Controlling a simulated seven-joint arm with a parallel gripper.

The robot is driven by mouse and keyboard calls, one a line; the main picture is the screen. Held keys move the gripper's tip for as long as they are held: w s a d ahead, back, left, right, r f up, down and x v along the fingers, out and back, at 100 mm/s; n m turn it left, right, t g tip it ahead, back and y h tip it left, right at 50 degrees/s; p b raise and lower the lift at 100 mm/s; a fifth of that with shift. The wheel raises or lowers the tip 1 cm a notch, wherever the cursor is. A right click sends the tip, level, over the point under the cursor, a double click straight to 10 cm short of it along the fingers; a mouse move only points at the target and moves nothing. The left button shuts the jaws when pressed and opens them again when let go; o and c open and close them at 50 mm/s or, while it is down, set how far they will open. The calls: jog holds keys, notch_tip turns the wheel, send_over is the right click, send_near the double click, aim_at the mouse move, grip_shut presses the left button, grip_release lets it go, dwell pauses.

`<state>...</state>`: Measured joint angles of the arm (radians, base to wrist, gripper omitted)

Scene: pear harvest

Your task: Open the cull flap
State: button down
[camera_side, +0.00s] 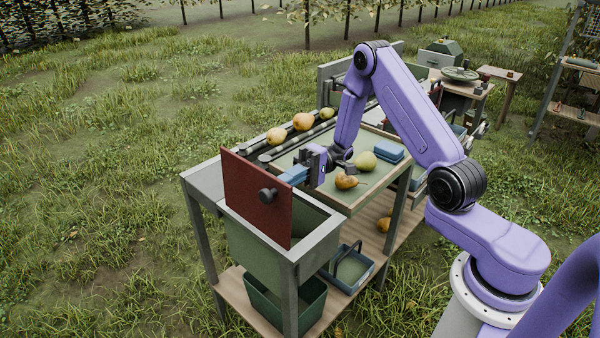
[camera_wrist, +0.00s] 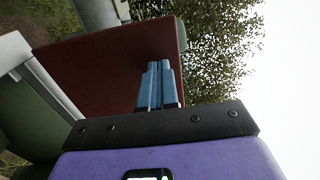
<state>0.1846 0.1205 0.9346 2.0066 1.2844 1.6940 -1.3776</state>
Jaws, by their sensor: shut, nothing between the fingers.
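Several pears sit on the rollers (camera_side: 318,130) behind. A lower shelf holds a green crate (camera_side: 285,303) and a blue basket (camera_side: 348,270). Grass to the left is clear.

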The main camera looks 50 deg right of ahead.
aim_at(272, 188)
jog(key=shift+a, duration=0.4)
jog(key=shift+a+r+h, duration=0.25)
jog(key=shift+a+h, duration=0.15)
jog(key=shift+a, duration=0.15)
jog(key=shift+a+r+h, duration=0.15)
jog(key=shift+a+h, duration=1.05)
jog(key=shift+a, duration=0.4)
jog(key=shift+d, duration=0.1)
